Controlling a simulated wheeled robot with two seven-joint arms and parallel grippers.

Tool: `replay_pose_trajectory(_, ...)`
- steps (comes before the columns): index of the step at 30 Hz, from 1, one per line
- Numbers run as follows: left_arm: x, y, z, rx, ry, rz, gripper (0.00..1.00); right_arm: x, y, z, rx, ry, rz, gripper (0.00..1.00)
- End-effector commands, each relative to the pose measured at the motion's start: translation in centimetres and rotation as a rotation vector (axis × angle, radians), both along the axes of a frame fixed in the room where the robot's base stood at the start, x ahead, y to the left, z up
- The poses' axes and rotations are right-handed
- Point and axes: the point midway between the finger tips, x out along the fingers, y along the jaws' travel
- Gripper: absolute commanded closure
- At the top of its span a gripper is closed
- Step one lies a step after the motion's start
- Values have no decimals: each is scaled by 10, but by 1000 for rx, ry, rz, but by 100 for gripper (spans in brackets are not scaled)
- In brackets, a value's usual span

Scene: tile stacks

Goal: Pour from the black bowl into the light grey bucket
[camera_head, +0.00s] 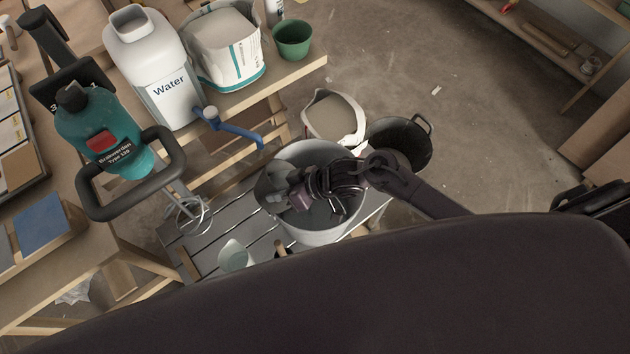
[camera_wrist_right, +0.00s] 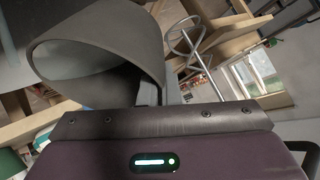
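The light grey bucket (camera_head: 312,235) stands on a slatted low platform, in the middle of the head view. My right gripper (camera_head: 286,196) reaches in from the right and is over the bucket's opening. It is shut on the black bowl (camera_head: 270,184), which looks dark grey and is tilted on its side at the bucket's left rim. In the right wrist view the bowl (camera_wrist_right: 150,50) is close beyond the gripper, its opening facing left. The bowl's contents are not visible. My arm hides part of the bucket's inside. My left gripper is not in view.
A mixer with a black handle (camera_head: 92,196) and wire whisk (camera_head: 188,216) stands left of the bucket. A water canister (camera_head: 160,80), a white bag (camera_head: 225,50) and a green pot (camera_head: 292,40) stand on the bench. A black bucket (camera_head: 405,140) and an open sack (camera_head: 333,117) are behind.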

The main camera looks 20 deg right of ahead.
Motion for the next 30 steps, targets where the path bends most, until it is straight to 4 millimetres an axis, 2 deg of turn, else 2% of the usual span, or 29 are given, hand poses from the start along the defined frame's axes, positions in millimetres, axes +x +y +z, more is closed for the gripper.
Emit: replay_pose_trajectory(30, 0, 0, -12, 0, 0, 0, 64, 2, -8, 8, 101, 12, 0, 100)
